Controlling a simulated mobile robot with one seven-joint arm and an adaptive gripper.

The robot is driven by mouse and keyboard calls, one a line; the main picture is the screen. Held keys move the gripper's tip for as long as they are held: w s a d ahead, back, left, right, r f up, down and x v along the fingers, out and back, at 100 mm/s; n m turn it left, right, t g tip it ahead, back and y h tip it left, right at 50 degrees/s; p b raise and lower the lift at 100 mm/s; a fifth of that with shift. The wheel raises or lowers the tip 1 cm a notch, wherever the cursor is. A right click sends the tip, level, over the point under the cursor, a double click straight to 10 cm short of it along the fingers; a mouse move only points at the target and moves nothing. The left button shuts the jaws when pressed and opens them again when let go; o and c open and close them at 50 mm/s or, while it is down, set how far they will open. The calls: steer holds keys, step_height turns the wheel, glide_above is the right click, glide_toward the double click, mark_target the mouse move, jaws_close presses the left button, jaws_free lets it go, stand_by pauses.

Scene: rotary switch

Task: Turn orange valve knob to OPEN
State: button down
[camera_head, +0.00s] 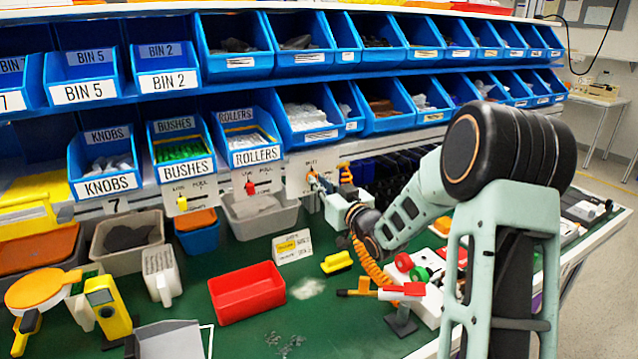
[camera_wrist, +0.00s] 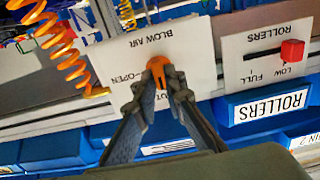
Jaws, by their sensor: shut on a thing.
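The orange valve knob (camera_wrist: 158,68) sits on a white panel (camera_wrist: 112,52) in the wrist view. The panel reads BLOW AIR and OPEN, upside down there; the other label is partly hidden by my fingers. My gripper (camera_wrist: 158,84) has its two fingertips closed around the knob, one on each side. In the head view the white panel (camera_head: 297,178) is under the blue bins, and my gripper (camera_head: 325,186) reaches it from the right. The knob is mostly hidden there by the fingers.
An orange coiled hose (camera_wrist: 62,45) hangs beside the panel. A ROLLERS slider plate with a red knob (camera_wrist: 291,50) is on the other side. A grey bin (camera_head: 260,215) and a red tray (camera_head: 246,291) stand below on the green bench.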

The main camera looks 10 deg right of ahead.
steer(key=shift+m, duration=0.3)
steer(key=shift+d+f+m+p, duration=0.1)
steer(key=shift+m+p, duration=1.25)
steer(key=shift+m, duration=2.95)
steer(key=shift+d+f+m+p, duration=0.1)
steer(key=shift+m+p, duration=1.25)
steer(key=shift+m, duration=2.95)
steer(key=c, duration=2)
jaws_free()
steer(key=v, duration=1.2)
